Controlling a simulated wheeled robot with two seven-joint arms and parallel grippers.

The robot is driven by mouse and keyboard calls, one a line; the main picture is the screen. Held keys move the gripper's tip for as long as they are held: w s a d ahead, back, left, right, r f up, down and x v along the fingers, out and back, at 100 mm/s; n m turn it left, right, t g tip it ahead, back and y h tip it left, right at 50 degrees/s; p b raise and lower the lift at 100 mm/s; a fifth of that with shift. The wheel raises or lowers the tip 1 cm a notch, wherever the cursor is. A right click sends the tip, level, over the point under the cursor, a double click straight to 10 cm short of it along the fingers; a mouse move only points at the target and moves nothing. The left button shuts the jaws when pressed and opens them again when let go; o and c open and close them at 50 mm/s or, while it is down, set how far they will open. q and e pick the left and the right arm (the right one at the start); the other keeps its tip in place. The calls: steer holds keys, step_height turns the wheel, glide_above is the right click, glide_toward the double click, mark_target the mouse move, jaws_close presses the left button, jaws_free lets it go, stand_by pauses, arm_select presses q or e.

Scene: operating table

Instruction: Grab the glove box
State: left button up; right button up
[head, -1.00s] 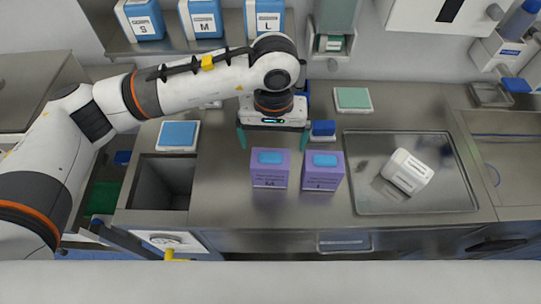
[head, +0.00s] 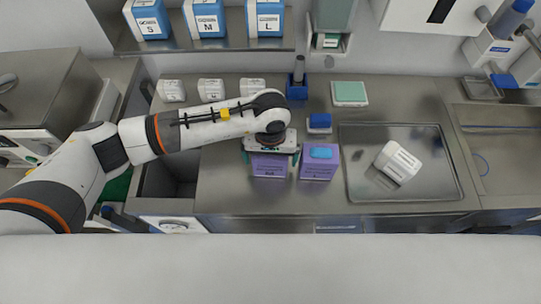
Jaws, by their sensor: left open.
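Two purple glove boxes stand side by side on the steel counter. The left glove box (head: 270,171) is partly hidden under my left gripper (head: 270,158); its top is covered. The right glove box (head: 319,167) shows a blue glove tuft on top. My left gripper is open, with its teal fingers at either side of the left box's top. Whether the fingers touch the box I cannot tell. My right gripper is not in view.
A steel tray (head: 354,203) with a white bottle (head: 397,163) lies to the right. A blue block (head: 319,122) and a green-topped box (head: 349,93) stand behind the boxes. White containers (head: 211,90) line the back left. Blue S, M and L boxes (head: 207,18) sit on the shelf.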

arm_select(q)
steer(key=c, duration=1.1)
steer(key=shift+r, duration=0.1)
